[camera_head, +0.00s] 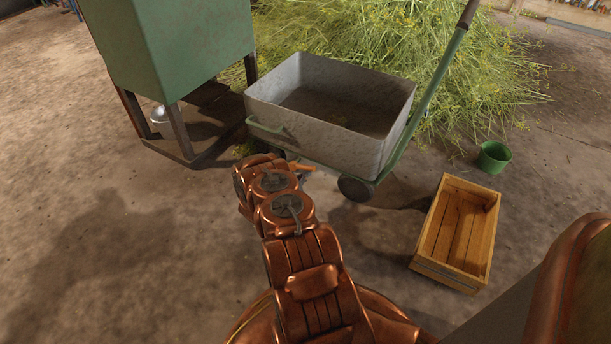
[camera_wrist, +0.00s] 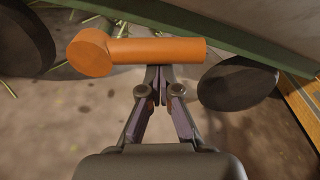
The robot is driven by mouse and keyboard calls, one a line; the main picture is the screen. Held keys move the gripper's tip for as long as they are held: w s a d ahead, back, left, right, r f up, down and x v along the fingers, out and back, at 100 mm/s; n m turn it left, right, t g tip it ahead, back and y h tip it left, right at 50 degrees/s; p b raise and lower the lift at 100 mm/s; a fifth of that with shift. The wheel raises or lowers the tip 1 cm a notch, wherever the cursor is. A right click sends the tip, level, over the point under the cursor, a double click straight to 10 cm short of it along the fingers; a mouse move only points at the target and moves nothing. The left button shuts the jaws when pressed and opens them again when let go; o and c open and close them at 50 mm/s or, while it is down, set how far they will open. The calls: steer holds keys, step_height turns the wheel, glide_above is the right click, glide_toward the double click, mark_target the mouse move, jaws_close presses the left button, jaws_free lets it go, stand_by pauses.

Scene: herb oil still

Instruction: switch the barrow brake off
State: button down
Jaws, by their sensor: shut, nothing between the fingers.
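The barrow (camera_head: 318,137) is a grey metal tub on a green frame with a long green handle. Its orange brake lever (camera_wrist: 155,51) lies across the upper middle of the wrist view, with a round knob at its left end. A small orange part of it shows in the head view (camera_head: 303,167) low at the barrow's near side, beside my arm. My gripper (camera_wrist: 157,72) is shut and empty, its fingertips right at the lever's lower edge. I cannot tell whether they touch it. In the head view my arm hides the gripper.
Dark wheels (camera_wrist: 237,84) flank the lever under the frame. A green box on legs (camera_head: 182,50) stands left of the barrow. A wooden crate (camera_head: 424,268) and a green pot (camera_head: 494,158) are to the right. Cut herbs (camera_head: 350,35) are heaped behind. The floor at left is clear.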

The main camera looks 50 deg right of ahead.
steer(key=f+b, duration=0.1)
steer(key=f, duration=0.2)
steer(key=s+d+f+b, duration=0.1)
steer(key=shift+f+b, duration=0.2)
steer(key=shift+b, duration=0.1)
steer(key=a+r+p, duration=0.2)
steer(key=a+p, duration=0.2)
steer(key=a, duration=0.6)
steer(key=shift+s, duration=0.4)
